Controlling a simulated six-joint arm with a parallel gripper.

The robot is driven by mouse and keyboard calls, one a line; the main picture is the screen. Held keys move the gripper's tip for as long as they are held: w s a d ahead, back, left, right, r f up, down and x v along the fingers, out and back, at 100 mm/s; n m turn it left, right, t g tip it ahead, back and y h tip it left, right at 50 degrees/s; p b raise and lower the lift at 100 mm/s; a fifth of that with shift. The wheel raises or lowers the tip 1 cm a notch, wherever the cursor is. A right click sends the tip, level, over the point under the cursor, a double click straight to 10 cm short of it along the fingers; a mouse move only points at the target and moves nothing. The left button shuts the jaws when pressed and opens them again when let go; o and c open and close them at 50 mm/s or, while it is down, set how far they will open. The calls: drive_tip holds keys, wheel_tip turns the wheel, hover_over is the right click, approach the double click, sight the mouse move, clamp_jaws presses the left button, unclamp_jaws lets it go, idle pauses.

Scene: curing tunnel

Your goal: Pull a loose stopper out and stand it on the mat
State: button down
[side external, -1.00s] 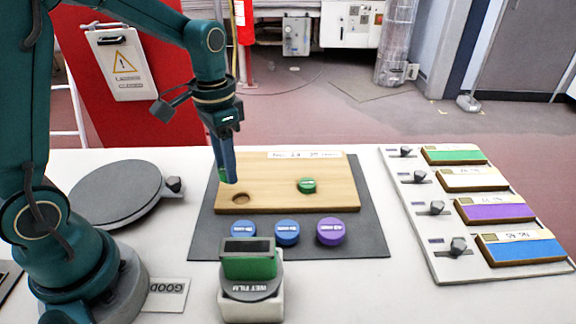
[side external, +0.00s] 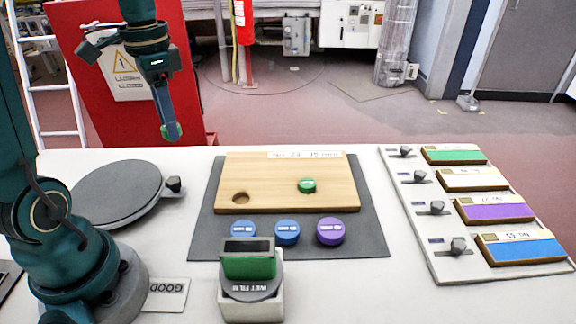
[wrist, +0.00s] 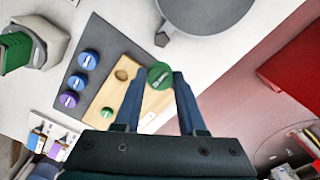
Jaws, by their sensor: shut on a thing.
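My gripper (side external: 172,134) is raised above the back left of the table, clear of the board, and is shut on a green stopper (side external: 172,131). In the wrist view the green stopper (wrist: 160,75) sits between the two blue fingertips. The wooden board (side external: 270,195) has an empty hole (side external: 240,198) at its front left and another green stopper (side external: 307,186) seated at its right. The dark mat (side external: 350,247) lies under the board. Two blue stoppers (side external: 243,231) (side external: 287,232) and a purple stopper (side external: 331,231) stand on the mat in front of the board.
A round grey disc (side external: 115,195) with a knob lies at the left. A white stand with a green block (side external: 250,264) is in front of the mat. A panel with sliders and coloured blocks (side external: 430,245) is at the right. A red board (side external: 125,110) stands behind the table.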

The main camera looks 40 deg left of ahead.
drive_tip(key=shift+r, duration=1.55)
